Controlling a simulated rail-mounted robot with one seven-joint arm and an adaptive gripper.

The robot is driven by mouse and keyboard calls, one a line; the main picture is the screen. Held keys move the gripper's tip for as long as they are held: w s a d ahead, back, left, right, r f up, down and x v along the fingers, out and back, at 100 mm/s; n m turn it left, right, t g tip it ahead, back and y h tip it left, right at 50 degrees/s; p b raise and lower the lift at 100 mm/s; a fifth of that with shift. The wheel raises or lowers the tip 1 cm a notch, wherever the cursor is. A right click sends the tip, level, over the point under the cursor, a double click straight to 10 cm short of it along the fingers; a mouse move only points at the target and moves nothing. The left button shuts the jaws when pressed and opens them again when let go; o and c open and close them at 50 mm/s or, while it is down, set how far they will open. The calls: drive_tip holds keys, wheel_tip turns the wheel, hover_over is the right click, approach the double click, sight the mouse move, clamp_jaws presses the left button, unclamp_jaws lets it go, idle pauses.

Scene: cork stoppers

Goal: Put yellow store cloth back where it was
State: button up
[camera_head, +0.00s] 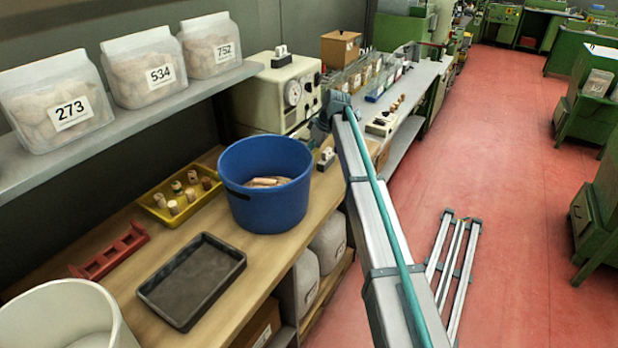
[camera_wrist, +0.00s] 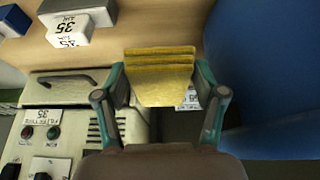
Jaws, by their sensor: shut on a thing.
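In the wrist view, a yellow folded cloth (camera_wrist: 161,88) with several stacked layers sits between the two fingers of my gripper (camera_wrist: 160,72). My gripper is shut on it. The cloth is held near the wooden bench top (camera_wrist: 222,18); I cannot tell whether it touches the bench. In the head view, my arm reaches to the area between the blue bucket and the cream machine. My gripper's fingers and the cloth cannot be made out there.
The blue bucket (camera_head: 268,195), holding corks, stands close on the right in the wrist view (camera_wrist: 285,70). The cream machine (camera_head: 283,92) is close too. A yellow tray (camera_head: 157,208) of corks, a red rack (camera_head: 110,250) and a dark tray (camera_head: 192,280) lie on the bench.

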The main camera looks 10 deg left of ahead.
wheel_tip(320, 180, down, 10)
drive_tip(key=p, duration=0.3)
drive_tip(key=shift+w+a, duration=0.1)
drive_tip(key=shift+f, duration=0.15)
drive_tip(key=o, duration=1.1)
drive_tip(key=b+v, duration=0.3)
drive_tip(key=v, duration=0.9)
drive_tip(key=shift+b, duration=0.4)
